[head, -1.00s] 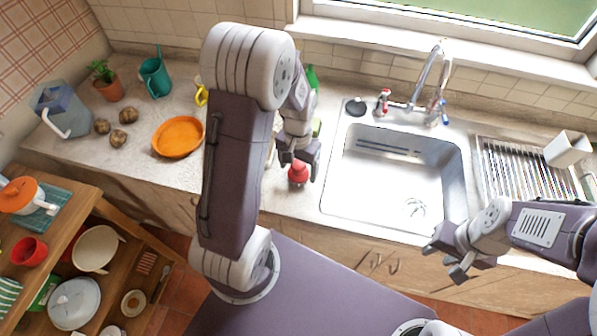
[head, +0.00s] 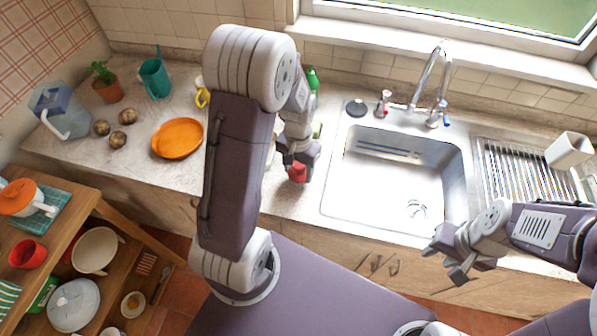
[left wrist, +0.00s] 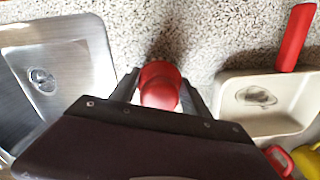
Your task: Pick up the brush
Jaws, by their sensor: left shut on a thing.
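The brush (head: 297,173) shows as a small red knob-shaped thing at the front of the counter, just left of the sink. My left gripper (head: 298,162) is shut on it from above. In the left wrist view the brush's round red top (left wrist: 160,82) sits between the two dark fingers (left wrist: 160,100). Its underside and any bristles are hidden, and I cannot tell whether it touches the counter. My right gripper (head: 452,260) is open and empty, in front of the sink's lower right corner.
The metal sink (head: 335,190) lies right of the brush, with a tap (head: 430,75) behind it. A green bottle (head: 313,78) stands behind. An orange plate (head: 178,138) lies farther left.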

